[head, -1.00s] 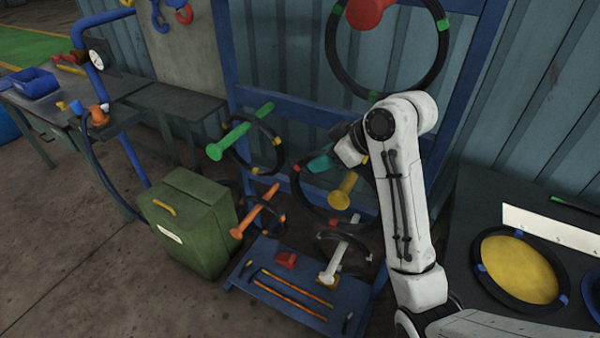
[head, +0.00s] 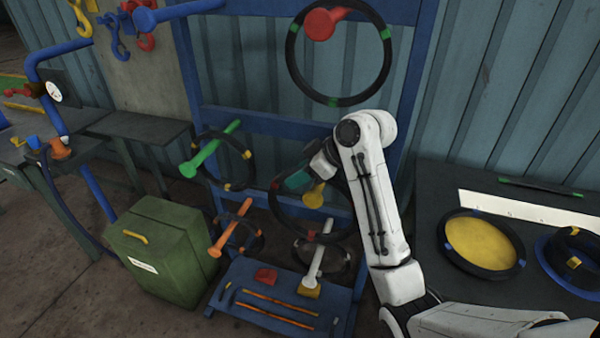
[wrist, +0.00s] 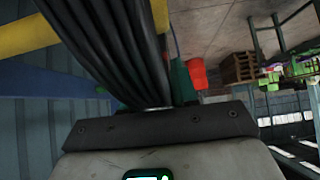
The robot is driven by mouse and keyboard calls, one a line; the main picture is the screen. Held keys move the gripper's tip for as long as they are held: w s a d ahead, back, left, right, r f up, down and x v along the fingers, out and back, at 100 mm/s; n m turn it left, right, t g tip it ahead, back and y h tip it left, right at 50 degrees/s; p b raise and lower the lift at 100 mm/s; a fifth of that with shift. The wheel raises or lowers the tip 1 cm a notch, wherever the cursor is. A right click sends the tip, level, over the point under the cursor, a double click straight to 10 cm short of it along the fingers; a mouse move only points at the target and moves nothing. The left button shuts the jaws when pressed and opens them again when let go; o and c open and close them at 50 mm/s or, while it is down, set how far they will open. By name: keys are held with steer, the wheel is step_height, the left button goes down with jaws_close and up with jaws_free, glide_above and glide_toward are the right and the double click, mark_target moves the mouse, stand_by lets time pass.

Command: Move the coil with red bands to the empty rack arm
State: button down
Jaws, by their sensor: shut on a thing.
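The coil with red bands (head: 275,211) is a large black ring low on the blue rack. It surrounds the yellow rack arm (head: 314,196). My gripper (head: 297,180), with teal fingers, is shut on the coil's upper left part, close to a red band. In the wrist view the coil's black strands (wrist: 112,45) run up from the gripper's dark body, and the yellow arm (wrist: 28,36) is beside them at upper left. I cannot pick out an empty rack arm.
Coils hang around the red arm (head: 322,23), green arm (head: 205,153), orange arm (head: 229,230) and apparently the white arm (head: 317,260). A green case (head: 165,250) stands left of the rack. A dark bench (head: 440,185) with more coils is at right.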

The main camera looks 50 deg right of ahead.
steer(key=s+a+r+p, duration=0.1)
steer(key=s+a+p, duration=0.3)
steer(key=a, duration=1)
steer(key=shift+s, duration=0.55)
